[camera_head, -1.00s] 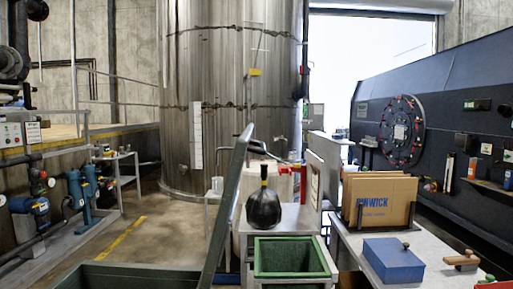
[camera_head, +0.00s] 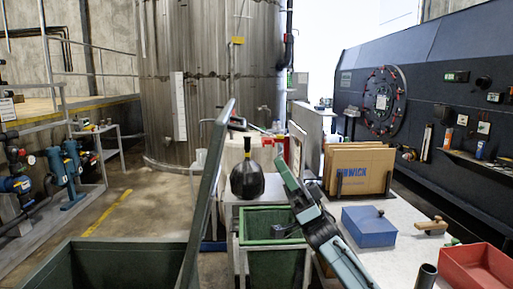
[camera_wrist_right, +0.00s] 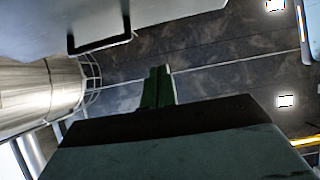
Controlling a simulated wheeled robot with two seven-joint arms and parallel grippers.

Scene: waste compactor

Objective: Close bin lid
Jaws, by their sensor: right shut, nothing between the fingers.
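The dark green bin (camera_head: 115,262) stands at the lower left of the head view. Its lid (camera_head: 207,190) is open, standing steeply and seen almost edge-on, with a dark handle (camera_head: 238,123) near its top. My right gripper (camera_head: 278,143) points upward to the right of the lid, apart from it in the picture. In the right wrist view, its green fingers (camera_wrist_right: 157,85) are together with nothing between them. A pale panel with a dark bar handle (camera_wrist_right: 100,38) shows there at the upper left; I cannot tell if it is the lid. My left gripper is not in view.
A black flask (camera_head: 247,180) stands on a small stand behind a smaller green bin (camera_head: 268,219).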

